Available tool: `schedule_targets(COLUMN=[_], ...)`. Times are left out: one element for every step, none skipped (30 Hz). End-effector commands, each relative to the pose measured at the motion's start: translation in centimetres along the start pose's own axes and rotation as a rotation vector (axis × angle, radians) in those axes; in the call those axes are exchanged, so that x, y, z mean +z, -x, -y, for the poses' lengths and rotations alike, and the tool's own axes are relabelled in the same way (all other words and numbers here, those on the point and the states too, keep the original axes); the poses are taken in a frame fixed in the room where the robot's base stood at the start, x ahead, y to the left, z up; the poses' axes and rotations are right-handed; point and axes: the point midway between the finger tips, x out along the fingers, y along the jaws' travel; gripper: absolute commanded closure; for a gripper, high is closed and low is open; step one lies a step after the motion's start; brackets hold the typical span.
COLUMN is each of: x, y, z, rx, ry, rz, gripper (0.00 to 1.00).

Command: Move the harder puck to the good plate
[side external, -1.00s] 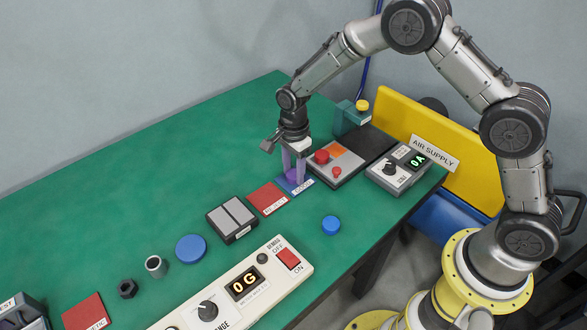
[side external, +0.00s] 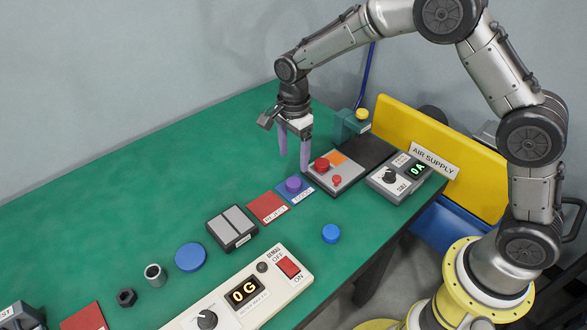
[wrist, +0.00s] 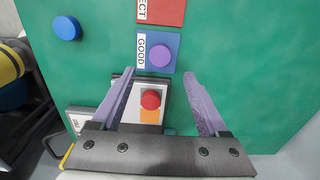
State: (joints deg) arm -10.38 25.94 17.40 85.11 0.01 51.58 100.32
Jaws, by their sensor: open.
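A purple puck (side external: 293,185) lies on the blue plate labelled GOOD (side external: 306,194). In the wrist view the puck (wrist: 160,56) sits right of the GOOD label on the plate (wrist: 172,38). A blue puck (side external: 331,233) lies on the bare green table, and it also shows at the upper left of the wrist view (wrist: 67,28). My gripper (side external: 293,168) is open and empty, raised above the table behind the GOOD plate. Its lilac fingers (wrist: 159,75) are spread wide in the wrist view, with nothing between them.
A red REJECT plate (side external: 268,207) lies beside the GOOD plate. A grey two-pad block (side external: 232,223), a large blue disc (side external: 190,257) and a white meter reading 0G (side external: 238,293) stand left. The back left table is clear.

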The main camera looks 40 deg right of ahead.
Motion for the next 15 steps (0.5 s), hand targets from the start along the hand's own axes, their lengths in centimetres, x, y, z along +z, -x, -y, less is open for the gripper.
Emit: schedule_targets(x=[0.0,0.0,0.0,0.0,0.0,0.0,0.0,0.0,0.0,0.0,0.0,0.0,0.0,0.0,0.0], y=[1.0,1.5,2.0,2.4,2.7,3.1,3.3,3.5,3.7,3.8,3.8,3.9,3.9,3.9,4.0], z=[0.1,0.1,0.1,0.1,0.1,0.1,0.0,0.0,0.0,0.0,0.0,0.0,0.0,0.0,0.0], rx=[-0.005,-0.004,-0.004,-0.003,-0.003,-0.002,-0.001,-0.001,-0.001,-0.001,-0.001,-0.001,-0.001,-0.001,-0.002], ry=[0.000,0.000,0.000,0.000,0.000,0.000,0.000,0.000,0.000,0.000,0.000,0.000,0.000,0.000,0.002], rz=[0.001,0.001,0.001,0.000,0.000,0.000,0.000,0.000,0.000,0.000,0.000,0.000,0.000,0.000,0.000], gripper=[0.23,0.23,0.23,0.23,0.23,0.23,0.23,0.23,0.23,0.23,0.23,0.23,0.23,0.23,0.23])
